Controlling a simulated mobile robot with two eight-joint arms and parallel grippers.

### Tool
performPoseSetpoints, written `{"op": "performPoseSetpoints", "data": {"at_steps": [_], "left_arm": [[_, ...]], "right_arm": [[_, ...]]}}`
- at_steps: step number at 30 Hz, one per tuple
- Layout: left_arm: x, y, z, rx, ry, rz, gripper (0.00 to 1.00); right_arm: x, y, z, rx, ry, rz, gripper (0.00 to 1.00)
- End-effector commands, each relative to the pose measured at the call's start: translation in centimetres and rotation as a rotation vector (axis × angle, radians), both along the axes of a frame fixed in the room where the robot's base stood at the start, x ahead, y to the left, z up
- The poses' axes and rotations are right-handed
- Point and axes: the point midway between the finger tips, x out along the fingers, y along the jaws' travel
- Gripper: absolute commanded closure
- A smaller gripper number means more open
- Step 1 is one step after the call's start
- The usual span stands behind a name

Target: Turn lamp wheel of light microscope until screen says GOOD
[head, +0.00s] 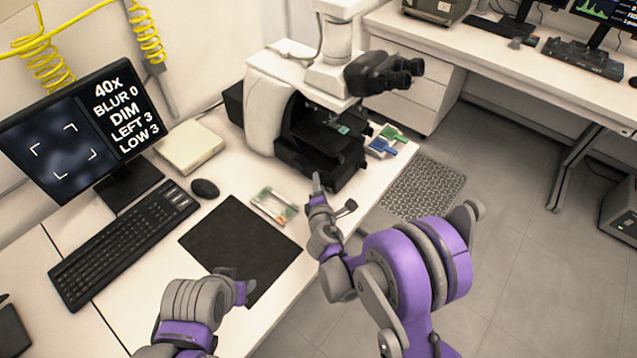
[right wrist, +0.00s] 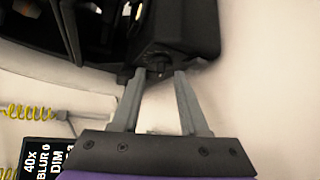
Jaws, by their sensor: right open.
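The white light microscope (head: 268,95) with a dark base stands at the back of the bench. The screen (head: 70,140) reads 40x, BLUR 0, DIM, LEFT 3, LOW 3, beside a dark blue blurred picture with corner brackets. My right gripper (head: 316,182) is at the front of the dark base. In the right wrist view its two fingers (right wrist: 160,74) are open, with their tips close to a small dark knob (right wrist: 153,72) on a black block; I cannot tell whether they touch it. It may be the lamp wheel. My left gripper (head: 243,288) is over the black mat, its jaws unclear.
A keyboard (head: 120,240), a mouse (head: 205,188), a black mat (head: 222,240) and a small clear packet (head: 274,206) lie on the bench. Blue and green slide holders (head: 382,146) lie right of the microscope. The floor on the right is mostly free, with a grating (head: 424,188).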

Motion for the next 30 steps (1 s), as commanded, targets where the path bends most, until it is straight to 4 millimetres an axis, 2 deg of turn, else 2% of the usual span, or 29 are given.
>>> {"op": "performPoseSetpoints", "data": {"at_steps": [4, 12, 19, 20, 30], "left_arm": [[0.02, 0.0, 0.11, 0.0, -0.001, 0.0, 0.54], [0.02, 0.0, 0.1, 0.0, 0.0, 0.0, 0.54], [0.02, 0.0, 0.1, 0.0, -0.001, 0.0, 0.54], [0.02, 0.0, 0.1, 0.0, -0.001, 0.0, 0.54], [0.1, 0.0, 0.4, 0.0, -0.002, 0.0, 0.54]], "right_arm": [[0.82, 0.08, -0.27, 0.0, 0.0, 0.0, 0.56], [0.91, 0.09, -0.31, 0.0, 0.0, 0.0, 0.56], [0.9, 0.09, -0.29, 0.0, 0.0, 0.0, 0.98], [0.89, 0.09, -0.29, 0.0, 0.0, 0.0, 1.0], [0.97, 0.03, -0.27, 0.032, -0.029, -0.002, 1.0]]}}
